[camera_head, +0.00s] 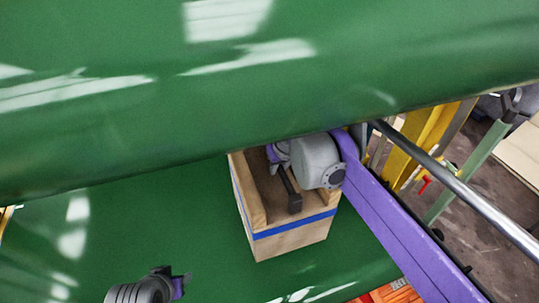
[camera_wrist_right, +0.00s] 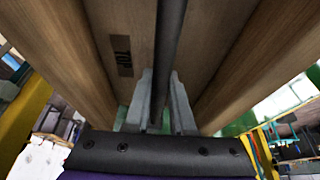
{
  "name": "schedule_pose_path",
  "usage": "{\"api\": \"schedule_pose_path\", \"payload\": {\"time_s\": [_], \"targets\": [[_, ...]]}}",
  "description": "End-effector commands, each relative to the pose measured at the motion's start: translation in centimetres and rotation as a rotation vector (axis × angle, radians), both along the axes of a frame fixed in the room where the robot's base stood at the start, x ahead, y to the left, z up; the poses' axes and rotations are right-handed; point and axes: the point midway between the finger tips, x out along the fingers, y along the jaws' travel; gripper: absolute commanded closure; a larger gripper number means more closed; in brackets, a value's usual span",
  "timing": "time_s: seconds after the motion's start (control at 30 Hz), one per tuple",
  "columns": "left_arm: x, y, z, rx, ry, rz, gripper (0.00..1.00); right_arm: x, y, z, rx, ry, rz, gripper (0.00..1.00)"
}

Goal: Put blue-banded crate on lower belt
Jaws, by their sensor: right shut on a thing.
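The blue-banded crate (camera_head: 290,240) is an open wooden box with a blue stripe, below the front edge of the upper green belt, which hides its far part. The lower green belt (camera_head: 150,230) spreads under and around it; I cannot tell whether the crate touches it. My right gripper (camera_head: 284,172) reaches into the crate and is shut on its dark handle bar. In the right wrist view the fingers (camera_wrist_right: 160,112) straddle the bar (camera_wrist_right: 170,50), between the wooden walls (camera_wrist_right: 230,70). My left gripper (camera_head: 178,285) shows only partly at the bottom; its fingers are unclear.
The upper green belt (camera_head: 270,90) crosses the view close above the crate. A metal rail (camera_head: 460,185) and a yellow post (camera_head: 425,140) stand at the right. An orange-red crate (camera_head: 395,293) is at the bottom right. The lower belt left of the crate is clear.

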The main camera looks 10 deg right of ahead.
Motion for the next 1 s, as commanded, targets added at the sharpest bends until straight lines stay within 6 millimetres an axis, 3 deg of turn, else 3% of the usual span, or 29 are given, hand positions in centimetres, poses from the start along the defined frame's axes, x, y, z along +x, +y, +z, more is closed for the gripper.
{"api": "schedule_pose_path", "payload": {"time_s": [0.6,1.0], "targets": [[-0.2,0.0,-0.4,0.0,0.004,0.0,0.5,0.1,0.0,-6.4,0.0,-0.002,0.0,1.0],[-0.3,0.0,-0.6,0.0,0.005,0.0,0.5,0.1,0.0,-6.9,0.0,-0.002,0.0,1.0]]}}
